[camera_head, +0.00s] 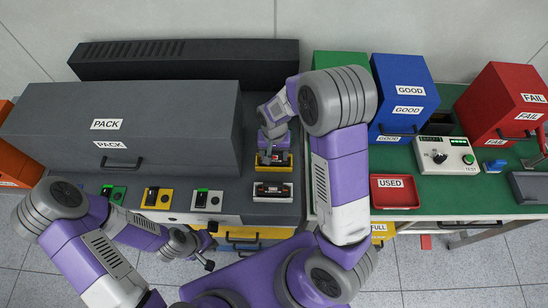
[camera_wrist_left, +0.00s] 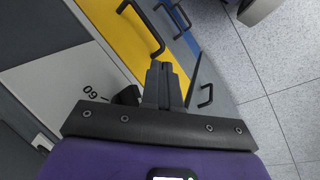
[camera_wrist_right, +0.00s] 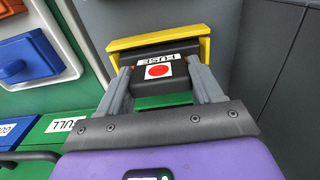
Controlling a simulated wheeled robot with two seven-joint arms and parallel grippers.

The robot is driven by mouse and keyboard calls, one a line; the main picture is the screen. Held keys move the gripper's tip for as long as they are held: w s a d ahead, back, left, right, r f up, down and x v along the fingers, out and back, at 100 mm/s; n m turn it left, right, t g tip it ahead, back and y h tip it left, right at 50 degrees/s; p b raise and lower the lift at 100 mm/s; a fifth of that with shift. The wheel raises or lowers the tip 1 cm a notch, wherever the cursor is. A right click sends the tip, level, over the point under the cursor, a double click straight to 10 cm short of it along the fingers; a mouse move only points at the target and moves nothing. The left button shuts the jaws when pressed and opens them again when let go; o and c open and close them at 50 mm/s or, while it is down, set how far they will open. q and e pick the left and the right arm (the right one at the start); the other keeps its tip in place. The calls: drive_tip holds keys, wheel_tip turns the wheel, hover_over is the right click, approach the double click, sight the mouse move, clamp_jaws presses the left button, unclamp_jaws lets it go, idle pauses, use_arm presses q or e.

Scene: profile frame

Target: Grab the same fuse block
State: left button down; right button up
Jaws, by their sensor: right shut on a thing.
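A black fuse block (camera_wrist_right: 158,72) with a FUSE label and a red dot sits between the fingers of my right gripper (camera_wrist_right: 160,85), which is shut on it. A yellow-framed holder (camera_wrist_right: 150,43) is right behind the block; whether the block is seated in it I cannot tell. In the head view my right gripper (camera_head: 273,150) is over the yellow holder (camera_head: 262,161), hiding part of it. A white holder (camera_head: 272,198) with a dark block is in front of it. My left gripper (camera_wrist_left: 165,85) looks shut and empty, low beside the drawer fronts.
Grey PACK box (camera_head: 130,115) fills the left. Green, yellow and grey units (camera_head: 208,200) line the front edge. At right are the blue GOOD box (camera_head: 404,90), red FAIL box (camera_head: 505,100), tester (camera_head: 447,155) and red USED tray (camera_head: 395,192). Drawer handles (camera_wrist_left: 205,95) are near my left gripper.

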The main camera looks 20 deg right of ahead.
drive_tip(key=shift+r, duration=0.1)
wheel_tip(320, 180, up, 10)
drive_tip(key=shift+f+p, duration=0.1)
drive_tip(key=shift+p, duration=0.95)
drive_tip(key=shift+c, duration=0.2)
